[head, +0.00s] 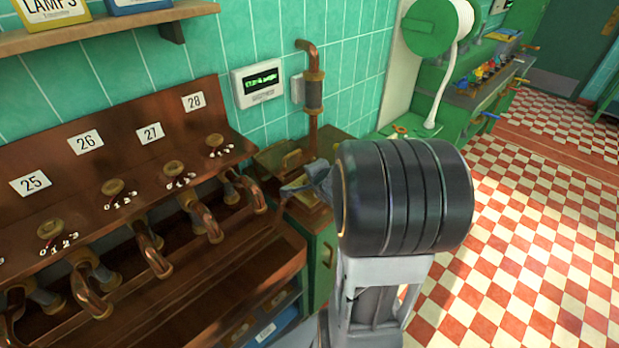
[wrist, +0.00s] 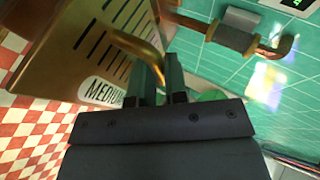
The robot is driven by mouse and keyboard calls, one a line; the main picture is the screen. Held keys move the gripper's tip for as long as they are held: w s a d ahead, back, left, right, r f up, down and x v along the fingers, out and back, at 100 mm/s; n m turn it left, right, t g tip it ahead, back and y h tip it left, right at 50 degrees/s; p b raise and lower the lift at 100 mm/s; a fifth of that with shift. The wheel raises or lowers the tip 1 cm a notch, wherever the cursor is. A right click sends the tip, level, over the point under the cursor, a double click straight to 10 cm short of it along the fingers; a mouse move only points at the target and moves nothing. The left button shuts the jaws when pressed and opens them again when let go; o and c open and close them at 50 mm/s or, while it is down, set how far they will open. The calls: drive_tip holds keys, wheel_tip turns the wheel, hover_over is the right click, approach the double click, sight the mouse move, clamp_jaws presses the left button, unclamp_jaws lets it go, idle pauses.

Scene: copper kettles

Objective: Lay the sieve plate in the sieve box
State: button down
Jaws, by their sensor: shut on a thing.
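The sieve plate, a brass plate with dark slots and a label starting "MEDIU" (wrist: 88,50), fills the upper left of the wrist view. My gripper (wrist: 158,72) is shut on the curved handle at its edge. The plate is tilted in the picture. In the head view my gripper (head: 300,188) is partly hidden by my dark wrist, above the green cabinet beside the copper counter. A brass-coloured box-like thing (head: 282,158) on that cabinet may be the sieve box; its inside is not clear. I cannot clearly make out the plate in the head view.
A copper counter with numbered taps (head: 120,190) stands at the left. A copper pipe (head: 313,100) rises behind the cabinet (head: 322,255). The checkered floor (head: 540,240) at the right is clear.

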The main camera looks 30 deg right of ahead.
drive_tip(key=shift+w+d+f, duration=1.3)
drive_tip(key=shift+w+f, duration=0.6)
drive_tip(key=shift+f, duration=0.05)
drive_tip(key=shift+w+d+f, duration=1.35)
drive_tip(key=shift+w+f, duration=0.55)
drive_tip(key=shift+f, duration=0.05)
drive_tip(key=shift+w+d+f, duration=1.3)
drive_tip(key=shift+w+f, duration=0.6)
drive_tip(key=shift+f, duration=0.4)
drive_tip(key=shift+f+b, duration=0.1)
drive_tip(key=shift+b, duration=0.25)
